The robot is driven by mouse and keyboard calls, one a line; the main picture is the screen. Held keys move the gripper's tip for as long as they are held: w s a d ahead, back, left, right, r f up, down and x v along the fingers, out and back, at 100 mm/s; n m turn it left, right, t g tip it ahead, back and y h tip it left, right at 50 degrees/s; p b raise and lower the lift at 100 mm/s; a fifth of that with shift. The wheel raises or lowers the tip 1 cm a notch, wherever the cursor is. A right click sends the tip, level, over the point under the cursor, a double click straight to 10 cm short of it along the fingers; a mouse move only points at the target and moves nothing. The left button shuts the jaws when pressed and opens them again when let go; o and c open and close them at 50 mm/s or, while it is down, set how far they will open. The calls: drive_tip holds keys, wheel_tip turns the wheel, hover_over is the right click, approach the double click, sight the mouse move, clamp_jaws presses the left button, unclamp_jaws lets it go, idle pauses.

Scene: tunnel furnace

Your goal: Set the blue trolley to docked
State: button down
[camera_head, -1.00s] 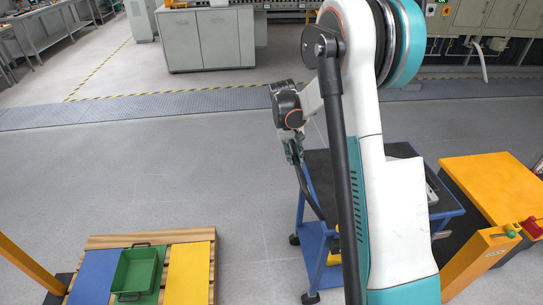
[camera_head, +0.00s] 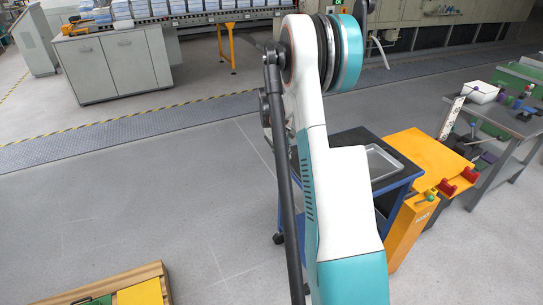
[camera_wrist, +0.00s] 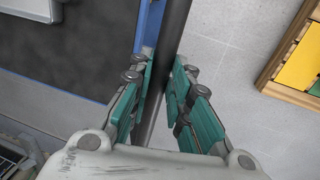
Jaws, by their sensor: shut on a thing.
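The blue trolley (camera_head: 398,183) stands behind my arm in the head view, with a dark top and a shallow metal tray (camera_head: 384,160) on it. My arm hides much of its left side. In the wrist view, the trolley's dark top with a blue edge (camera_wrist: 75,45) lies at the upper left. My gripper (camera_wrist: 163,78) is shut on the trolley's dark handle bar (camera_wrist: 174,28), which runs between its green fingers. In the head view, my arm hides the gripper. The orange dock (camera_head: 432,158) stands close at the trolley's right; contact cannot be told.
A grey workbench (camera_head: 515,120) with small items is at the right. A pallet (camera_head: 140,284) with coloured panels lies at the lower left. Grey cabinets (camera_head: 117,62) and a conveyor (camera_head: 190,20) stand behind.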

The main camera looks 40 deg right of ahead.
drive_tip(key=shift+s+d, duration=0.15)
drive_tip(key=shift+d, duration=0.3)
drive_tip(key=c, duration=1.5)
unclamp_jaws()
drive_tip(key=shift+d, duration=0.2)
drive_tip(key=shift+a, duration=0.1)
drive_tip(key=shift+r, duration=0.1)
drive_tip(key=r, duration=0.4)
drive_tip(key=a+r, duration=0.1)
drive_tip(key=r, duration=0.2)
drive_tip(key=a+r, duration=0.1)
drive_tip(key=r, duration=0.3)
drive_tip(key=shift+w+a+r, duration=0.15)
drive_tip(key=shift+w+r, duration=0.15)
drive_tip(key=shift+w, duration=0.05)
